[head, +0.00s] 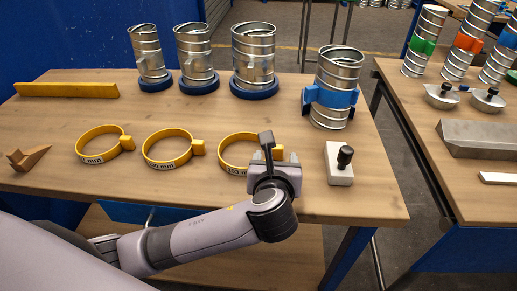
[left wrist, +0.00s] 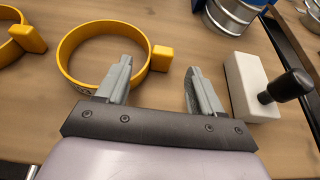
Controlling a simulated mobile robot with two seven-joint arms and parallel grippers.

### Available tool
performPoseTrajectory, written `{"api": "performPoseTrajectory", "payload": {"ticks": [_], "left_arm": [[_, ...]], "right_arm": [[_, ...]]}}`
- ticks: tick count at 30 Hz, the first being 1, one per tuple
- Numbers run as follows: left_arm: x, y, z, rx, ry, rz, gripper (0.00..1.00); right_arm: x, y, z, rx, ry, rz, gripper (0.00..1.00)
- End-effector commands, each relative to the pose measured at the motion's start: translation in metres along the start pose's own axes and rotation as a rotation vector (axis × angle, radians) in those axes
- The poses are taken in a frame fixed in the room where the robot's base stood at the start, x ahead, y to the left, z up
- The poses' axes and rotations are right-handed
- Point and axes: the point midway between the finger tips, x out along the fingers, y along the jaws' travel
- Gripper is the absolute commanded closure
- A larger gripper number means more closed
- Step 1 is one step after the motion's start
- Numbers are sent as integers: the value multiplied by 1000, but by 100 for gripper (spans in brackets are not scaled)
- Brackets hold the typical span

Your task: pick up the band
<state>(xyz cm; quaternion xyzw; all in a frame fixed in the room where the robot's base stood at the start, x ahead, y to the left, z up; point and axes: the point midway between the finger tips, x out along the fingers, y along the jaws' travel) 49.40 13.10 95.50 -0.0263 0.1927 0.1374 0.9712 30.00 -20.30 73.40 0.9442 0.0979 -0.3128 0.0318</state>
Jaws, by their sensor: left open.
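Three yellow ring bands lie on the wooden table: a left one (head: 104,158), a middle one (head: 168,163) and a right one (head: 238,167), each with a small yellow block on its rim and a white size label. My left gripper (head: 275,150) is at the right band and covers part of it. In the left wrist view this band (left wrist: 64,50) lies beyond the open jaws (left wrist: 158,72); its yellow block (left wrist: 162,58) shows between the two fingers. The left finger overlaps the ring in the picture; I cannot tell whether they touch. My right gripper is not in view.
A white block with a black knob (head: 340,163) stands just right of the gripper. A metal duct with a blue clamp (head: 338,85) and several ducts on blue bases (head: 254,60) stand behind.

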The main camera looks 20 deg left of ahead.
Motion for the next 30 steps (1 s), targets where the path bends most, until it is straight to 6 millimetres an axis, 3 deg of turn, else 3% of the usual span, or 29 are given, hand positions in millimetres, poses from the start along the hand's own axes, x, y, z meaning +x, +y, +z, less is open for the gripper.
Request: {"api": "performPoseTrajectory", "payload": {"ticks": [10, 20, 26, 30], "left_arm": [[44, -1, 0, 0, 1, 1, 33], [50, -1, 0, -2, 2, -2, 33], [50, -1, 0, -2, 2, -2, 89], [50, -1, 0, -2, 3, -2, 90]], "right_arm": [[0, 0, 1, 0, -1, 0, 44], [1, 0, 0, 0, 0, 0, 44], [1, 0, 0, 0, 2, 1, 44], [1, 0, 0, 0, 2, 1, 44]]}}
